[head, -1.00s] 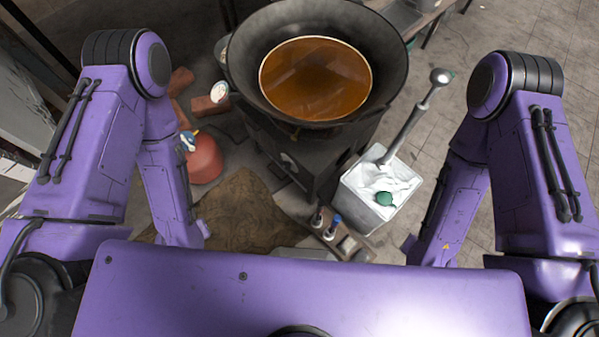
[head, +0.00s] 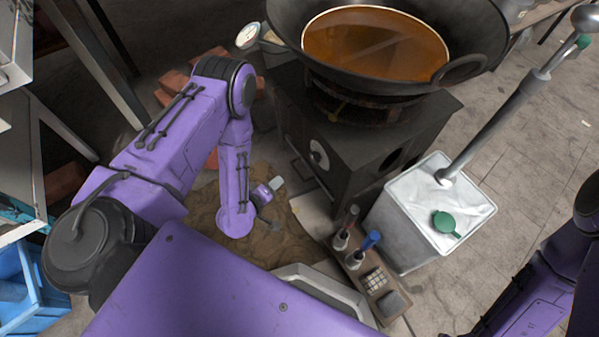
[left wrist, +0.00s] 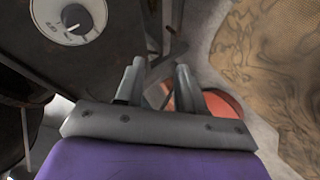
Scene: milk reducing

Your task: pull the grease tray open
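The dark stove (head: 345,150) stands under a large wok, with a round dial on its front. In the left wrist view the dial (left wrist: 72,20) is at the upper left on the dark stove face. I cannot pick out the grease tray for certain; the stove's lower front is partly shadowed. My left gripper (head: 270,188) is low beside the stove front, above the brown mat. In the left wrist view its two fingers (left wrist: 158,82) stand apart with nothing between them. My right gripper is out of view; only part of its arm shows at the right edge.
The wok (head: 375,45) holds brown liquid. A white bin (head: 415,235) with a long-handled ladle stands right of the stove. A small rack (head: 365,270) with bottles is in front. A brown mat (head: 285,240) covers the floor. A red object (left wrist: 222,105) is behind the fingers.

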